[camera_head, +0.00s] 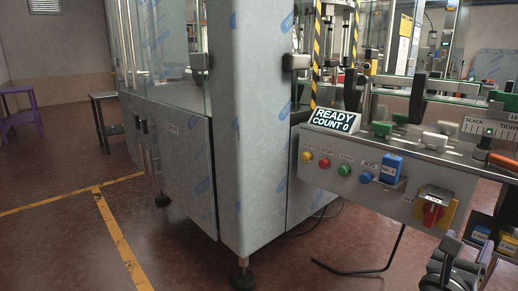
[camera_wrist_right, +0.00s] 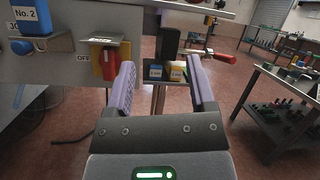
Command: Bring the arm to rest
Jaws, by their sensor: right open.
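My right gripper (camera_head: 468,252) shows at the bottom right of the head view, below the red switch of the control panel. In the right wrist view its two purple-padded fingers (camera_wrist_right: 160,64) stand apart with nothing held between them. My left gripper is not in the head view.
The grey control panel (camera_head: 330,178) carries a READY COUNT 0 display (camera_head: 335,120), a blue No. 2 block (camera_head: 390,167) and a red switch (camera_head: 433,212). A workbench (camera_wrist_right: 285,90) stands at right.

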